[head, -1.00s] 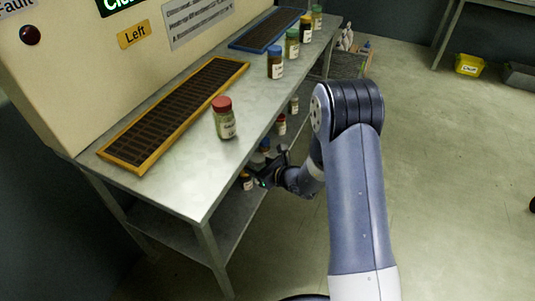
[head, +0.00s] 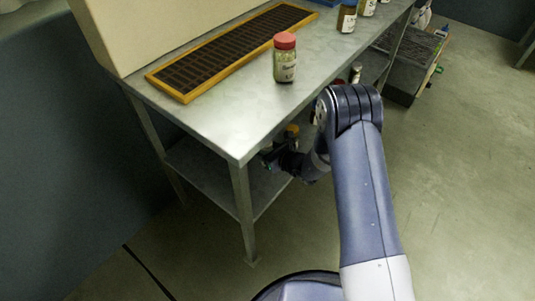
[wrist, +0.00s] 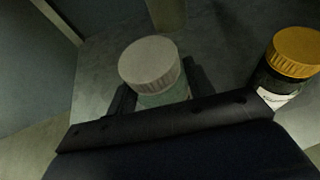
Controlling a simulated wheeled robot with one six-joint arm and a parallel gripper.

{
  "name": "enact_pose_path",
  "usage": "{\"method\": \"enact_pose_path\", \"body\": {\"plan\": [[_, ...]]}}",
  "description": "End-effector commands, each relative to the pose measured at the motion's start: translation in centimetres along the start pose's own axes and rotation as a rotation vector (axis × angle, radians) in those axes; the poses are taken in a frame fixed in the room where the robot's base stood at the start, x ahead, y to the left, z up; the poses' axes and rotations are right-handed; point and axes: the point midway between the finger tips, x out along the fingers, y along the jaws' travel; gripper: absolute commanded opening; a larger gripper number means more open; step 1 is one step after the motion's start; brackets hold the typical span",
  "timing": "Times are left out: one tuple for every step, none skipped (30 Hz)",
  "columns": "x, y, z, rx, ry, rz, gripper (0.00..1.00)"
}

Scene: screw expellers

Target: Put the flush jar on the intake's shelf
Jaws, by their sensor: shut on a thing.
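In the wrist view, a jar with a grey-white ribbed lid (wrist: 151,66) and a pale green body stands between my gripper's fingers (wrist: 155,98). My gripper is shut on it. Its label is hidden, so I cannot read whether it is the flush jar. In the head view my gripper (head: 272,162) is below the tabletop, by the table's near leg and over the lower shelf (head: 198,172). The held jar cannot be made out there. A yellow-lidded dark jar (wrist: 290,58) is to the right of the held jar, apart from it.
The table's near leg (head: 243,210) is close left of my gripper. The floor right of my arm is clear.

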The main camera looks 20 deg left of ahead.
Motion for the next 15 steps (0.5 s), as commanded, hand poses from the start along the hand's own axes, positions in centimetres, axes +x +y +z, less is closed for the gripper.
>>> {"method": "enact_pose_path", "body": {"plan": [[0.3, 0.0, -0.9, 0.002, 0.002, 0.000, 0.16], [0.5, 0.0, -1.4, 0.002, 0.002, 0.000, 0.16], [0.8, 0.0, -2.0, 0.002, 0.003, 0.000, 0.16], [0.9, 0.0, -2.4, 0.002, 0.002, 0.000, 0.16], [1.0, 0.0, -2.6, 0.001, 0.001, 0.000, 0.16], [1.1, 0.0, -2.7, 0.000, 0.001, 0.000, 0.16], [1.1, 0.0, -2.8, 0.000, 0.000, 0.000, 0.16], [1.1, 0.0, -2.7, 0.000, 0.000, 0.000, 0.16], [1.1, 0.0, -2.6, -0.001, -0.001, 0.000, 0.16], [1.1, 0.0, -2.6, -0.001, -0.001, 0.000, 0.16], [1.1, 0.0, -2.6, 0.000, -0.001, 0.000, 0.16], [1.1, 0.0, -2.6, 0.000, 0.000, 0.000, 0.16], [1.1, 0.0, -2.6, 0.000, 0.000, 0.000, 0.16], [1.1, 0.0, -2.7, 0.000, 0.000, 0.000, 0.16], [1.2, 0.0, -2.9, 0.000, 0.000, 0.000, 0.16]]}}
